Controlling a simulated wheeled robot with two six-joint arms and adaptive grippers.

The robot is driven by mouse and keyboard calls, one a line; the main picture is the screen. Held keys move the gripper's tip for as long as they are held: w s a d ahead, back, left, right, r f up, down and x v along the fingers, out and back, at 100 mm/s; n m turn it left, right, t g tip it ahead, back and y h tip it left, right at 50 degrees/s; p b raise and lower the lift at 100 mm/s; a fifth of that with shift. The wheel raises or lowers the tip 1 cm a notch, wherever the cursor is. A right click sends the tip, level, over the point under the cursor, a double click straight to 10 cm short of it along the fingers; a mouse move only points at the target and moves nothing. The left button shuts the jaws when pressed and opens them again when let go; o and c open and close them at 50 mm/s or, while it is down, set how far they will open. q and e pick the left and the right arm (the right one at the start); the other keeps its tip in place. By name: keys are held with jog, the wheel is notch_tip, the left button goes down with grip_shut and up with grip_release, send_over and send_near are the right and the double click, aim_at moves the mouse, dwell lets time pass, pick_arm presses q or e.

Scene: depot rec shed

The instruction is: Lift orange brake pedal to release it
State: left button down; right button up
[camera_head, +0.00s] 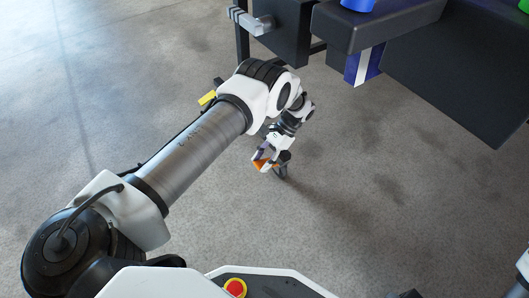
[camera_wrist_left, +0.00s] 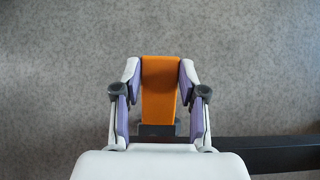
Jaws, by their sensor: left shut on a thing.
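The orange brake pedal (camera_wrist_left: 160,85) is a flat orange plate between the two fingers of my left gripper (camera_wrist_left: 160,106) in the left wrist view. The purple pads lie along its two sides, and its near end meets a dark part. In the head view the pedal (camera_head: 262,166) is a small orange patch low near the floor, partly covered by my left gripper (camera_head: 268,160). The gripper is shut on it. My right gripper is not in view.
A dark wheel (camera_head: 282,166) stands beside the pedal. A dark cart or bench (camera_head: 390,25) with a blue and white hanging piece (camera_head: 363,66) is at the upper right. A dark bar (camera_wrist_left: 275,154) runs right in the wrist view. Grey concrete floor is open around.

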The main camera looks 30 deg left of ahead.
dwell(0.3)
pick_arm(q)
jog(key=c, duration=0.6)
grip_release()
jog(key=shift+c, duration=0.2)
